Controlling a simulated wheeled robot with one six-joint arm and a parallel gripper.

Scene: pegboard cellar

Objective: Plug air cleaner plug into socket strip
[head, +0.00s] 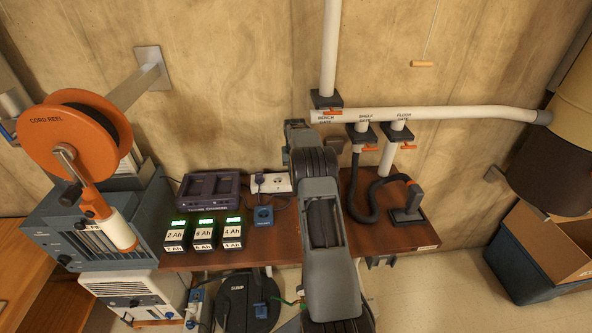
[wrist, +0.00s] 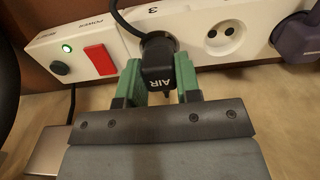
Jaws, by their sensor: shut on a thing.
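In the wrist view my gripper (wrist: 160,88) has its two green fingers closed on the sides of a black plug (wrist: 157,62) marked AIR. The plug is at the face of the white socket strip (wrist: 190,22), over one of its round sockets; I cannot tell how deep its pins sit. A black cord leaves the plug at the top left. The strip also shows in the head view (head: 267,183) at the back of the bench, partly behind my arm. My gripper is hidden there.
The strip has a red switch (wrist: 100,60), a lit green lamp, an empty socket (wrist: 222,36) and a purple plug (wrist: 300,38) at its right. A dark charger (head: 209,190), several labelled batteries (head: 204,232) and a blue plug (head: 263,215) are nearby. A black hose (head: 362,200) lies right.

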